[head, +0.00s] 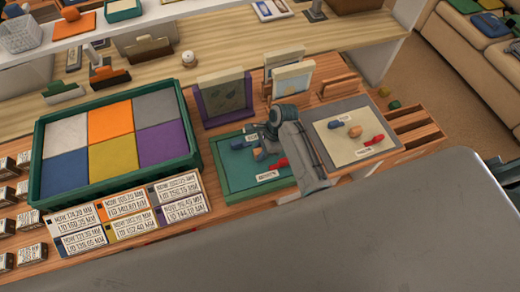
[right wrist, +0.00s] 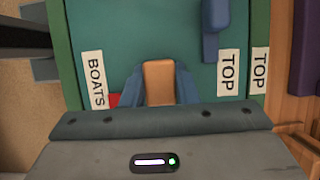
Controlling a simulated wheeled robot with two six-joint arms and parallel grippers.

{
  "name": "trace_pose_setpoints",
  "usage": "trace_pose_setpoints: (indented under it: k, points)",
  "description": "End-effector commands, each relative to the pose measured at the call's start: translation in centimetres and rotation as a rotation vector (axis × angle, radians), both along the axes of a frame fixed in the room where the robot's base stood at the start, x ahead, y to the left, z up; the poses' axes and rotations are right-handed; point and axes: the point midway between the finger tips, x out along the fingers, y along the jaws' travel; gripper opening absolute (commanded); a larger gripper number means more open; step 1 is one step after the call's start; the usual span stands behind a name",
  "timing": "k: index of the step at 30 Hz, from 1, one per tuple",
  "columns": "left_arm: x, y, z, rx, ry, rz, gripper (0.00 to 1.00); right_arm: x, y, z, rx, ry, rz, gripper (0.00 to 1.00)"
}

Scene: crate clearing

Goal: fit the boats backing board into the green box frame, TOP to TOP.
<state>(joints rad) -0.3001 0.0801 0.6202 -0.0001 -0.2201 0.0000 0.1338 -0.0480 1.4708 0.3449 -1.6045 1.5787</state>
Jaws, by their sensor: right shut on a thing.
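The boats backing board (head: 235,165) is a teal panel with blue, tan and red knobs. It lies flat within the outline of the green box frame (head: 217,187). My right gripper (head: 261,152) is over the board, shut on its tan knob (right wrist: 159,82). In the right wrist view, the board's TOP label (right wrist: 228,72) is beside the frame's TOP label (right wrist: 260,70), both reading the same way. The BOATS label (right wrist: 96,80) is at the opposite side. I cannot tell whether the board is fully seated or held slightly above. My left gripper is not in view.
A cream board (head: 333,147) with coloured knobs lies on a grey panel to the right. Upright framed panels (head: 222,98) stand behind. A green crate (head: 192,150) of coloured squares and several labelled boxes (head: 129,226) are on the left.

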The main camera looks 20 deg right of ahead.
Motion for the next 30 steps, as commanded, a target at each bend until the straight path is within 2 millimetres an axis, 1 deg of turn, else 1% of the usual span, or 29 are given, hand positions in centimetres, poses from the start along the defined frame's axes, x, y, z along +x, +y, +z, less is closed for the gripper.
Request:
trace_pose_setpoints:
  k: [28, 29, 30]
  points:
    - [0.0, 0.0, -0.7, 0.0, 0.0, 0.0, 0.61, 0.0, 0.0, -2.4, 0.0, -0.001, 0.001, 0.02]
    - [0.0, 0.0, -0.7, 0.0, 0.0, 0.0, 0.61, 0.0, 0.0, -2.3, 0.0, -0.001, 0.001, 0.33]
    - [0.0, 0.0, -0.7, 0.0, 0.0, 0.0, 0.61, 0.0, 0.0, -2.3, 0.0, -0.001, 0.001, 0.41]
